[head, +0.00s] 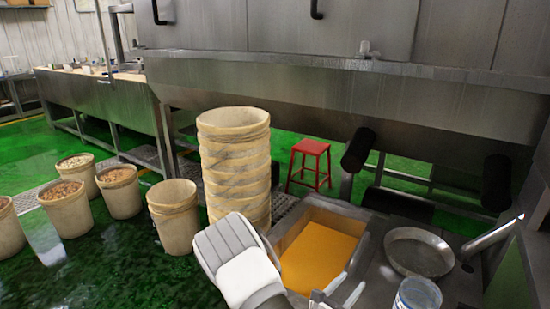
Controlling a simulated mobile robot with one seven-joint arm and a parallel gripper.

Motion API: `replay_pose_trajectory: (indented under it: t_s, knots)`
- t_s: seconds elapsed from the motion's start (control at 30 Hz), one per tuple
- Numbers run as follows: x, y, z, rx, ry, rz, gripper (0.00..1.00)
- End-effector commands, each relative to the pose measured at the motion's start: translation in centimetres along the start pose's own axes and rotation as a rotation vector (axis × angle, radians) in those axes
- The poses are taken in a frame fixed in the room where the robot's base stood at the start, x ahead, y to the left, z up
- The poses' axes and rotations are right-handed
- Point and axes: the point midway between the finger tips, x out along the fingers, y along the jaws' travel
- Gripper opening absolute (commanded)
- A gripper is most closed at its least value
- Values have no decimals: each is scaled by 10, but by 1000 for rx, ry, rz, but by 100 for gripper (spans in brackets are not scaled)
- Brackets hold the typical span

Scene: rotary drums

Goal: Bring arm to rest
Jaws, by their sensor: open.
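My arm (238,262), a white and grey link with a ribbed grey face, rises from the bottom edge in the middle of the head view. It stands in front of the stacked tubs and beside the left edge of the tray of orange material. Whether the arm touches anything cannot be told.
A metal tray (293,236) holds orange material. A round metal pan (418,251) and a clear container (417,294) are to the right. Stacked tubs (234,160), an empty tub (174,216) and several filled tubs stand left. A red stool (309,150) stands behind. Green floor is open at lower left.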

Motion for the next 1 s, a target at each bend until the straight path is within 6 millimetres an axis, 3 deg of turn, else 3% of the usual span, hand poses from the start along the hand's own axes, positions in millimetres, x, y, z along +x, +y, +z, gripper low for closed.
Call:
replay_pose_trajectory:
  t_s: [0.03,0.2,0.47,0.7,1.0]
  knots:
    - [4,-9,17,58,5,-69,57]
    - [6,-47,58,237,40,-297,57]
    - [-10,-102,104,521,123,-617,57]
    - [-40,-140,133,798,227,-877,57]
    - [-89,-164,161,1167,392,-1136,57]
